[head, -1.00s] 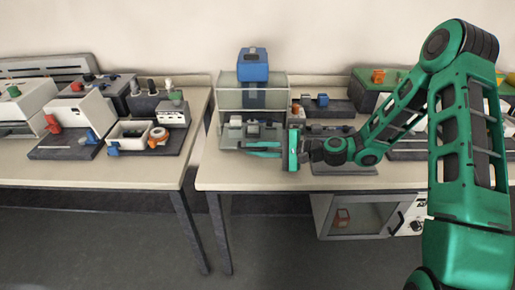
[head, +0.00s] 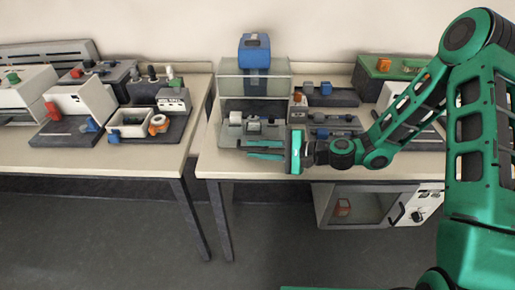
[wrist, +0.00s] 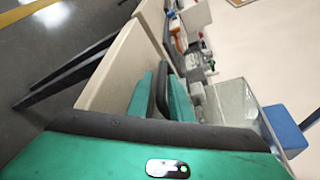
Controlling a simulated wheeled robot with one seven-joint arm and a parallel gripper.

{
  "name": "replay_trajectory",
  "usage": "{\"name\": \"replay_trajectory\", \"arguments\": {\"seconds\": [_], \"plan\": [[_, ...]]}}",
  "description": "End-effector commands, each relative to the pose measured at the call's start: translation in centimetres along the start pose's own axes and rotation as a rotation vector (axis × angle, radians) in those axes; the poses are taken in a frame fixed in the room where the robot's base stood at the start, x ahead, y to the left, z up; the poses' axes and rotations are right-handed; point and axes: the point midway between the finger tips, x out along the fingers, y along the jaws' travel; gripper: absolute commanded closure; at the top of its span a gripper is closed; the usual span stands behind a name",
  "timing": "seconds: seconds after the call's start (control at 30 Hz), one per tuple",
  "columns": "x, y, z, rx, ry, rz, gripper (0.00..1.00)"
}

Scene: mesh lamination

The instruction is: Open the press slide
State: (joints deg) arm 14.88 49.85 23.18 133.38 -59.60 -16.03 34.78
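The press (head: 254,88) stands at the left end of the right table, a grey, see-through-looking housing with a blue block (head: 254,51) on top. A low grey unit (head: 238,130) with small light blocks lies at its front; I cannot tell whether this is the slide. My gripper (head: 266,150) points left just in front of this unit, its two green fingers slightly apart, with nothing visible held. The fingers show in the wrist view (wrist: 162,98) with a dark strip between them. The housing also shows there, right of the fingers (wrist: 232,100). Contact with the unit cannot be told.
A dark fixture with small knobs (head: 335,120) sits behind and right of my gripper, with another behind it (head: 326,95). A grey cabinet (head: 335,222) is under the table. The left table (head: 75,176) holds several devices across a gap.

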Motion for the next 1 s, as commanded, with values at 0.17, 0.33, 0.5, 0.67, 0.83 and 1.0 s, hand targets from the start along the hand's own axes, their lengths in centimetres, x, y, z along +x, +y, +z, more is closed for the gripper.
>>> {"name": "replay_trajectory", "arguments": {"seconds": [0.17,0.33,0.5,0.67,0.83,1.0], "plan": [[0.0,-0.1,0.0,-0.001,0.000,-0.001,0.81],[-1.0,-0.1,0.0,-0.001,0.001,-0.002,0.81],[-3.8,-0.1,-0.2,0.002,0.004,-0.003,0.81],[-6.9,-0.1,-0.2,0.002,0.005,-0.002,0.81],[-9.3,-0.1,-0.2,0.001,0.003,-0.001,0.81],[-10.6,0.0,-0.2,0.001,0.002,-0.001,0.81]]}}
